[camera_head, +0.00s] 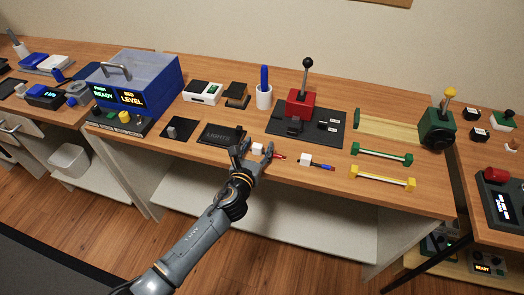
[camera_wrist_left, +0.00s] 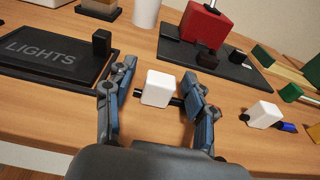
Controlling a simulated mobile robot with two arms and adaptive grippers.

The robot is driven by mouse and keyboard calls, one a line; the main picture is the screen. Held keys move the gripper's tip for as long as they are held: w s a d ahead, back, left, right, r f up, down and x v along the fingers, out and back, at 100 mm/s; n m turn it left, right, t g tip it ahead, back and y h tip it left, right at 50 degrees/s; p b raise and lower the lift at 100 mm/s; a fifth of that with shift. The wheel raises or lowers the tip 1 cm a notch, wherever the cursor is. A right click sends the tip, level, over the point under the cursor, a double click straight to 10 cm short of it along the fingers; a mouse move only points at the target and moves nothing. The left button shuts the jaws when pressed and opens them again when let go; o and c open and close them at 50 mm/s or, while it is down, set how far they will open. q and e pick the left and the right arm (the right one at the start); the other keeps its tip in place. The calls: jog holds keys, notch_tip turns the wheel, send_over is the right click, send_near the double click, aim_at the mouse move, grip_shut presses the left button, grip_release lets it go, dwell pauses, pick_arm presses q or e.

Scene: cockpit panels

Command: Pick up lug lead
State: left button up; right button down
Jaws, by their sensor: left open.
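Two small leads with white blocks lie near the front of the wooden bench. The red-tipped one (camera_head: 257,148) has its white block (camera_wrist_left: 157,88) between the fingers of my left gripper (camera_head: 252,153). Those fingers are open, one on each side of the block, with a visible gap on the left. A dark rod runs from the block behind the right finger, which hides its far end in the wrist view. The blue-ended lead (camera_head: 304,160) lies to the right, outside the fingers; it also shows in the wrist view (camera_wrist_left: 263,113). Which one is called the lug lead cannot be told.
The LIGHTS panel (camera_head: 221,134) is just left of the gripper. A black plate with a red lever box (camera_head: 300,104) stands behind. Green (camera_head: 381,154) and yellow (camera_head: 382,179) handled bars lie to the right. The bench's front edge is close.

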pick_arm(q)
jog(key=shift+c, duration=0.4)
grip_shut()
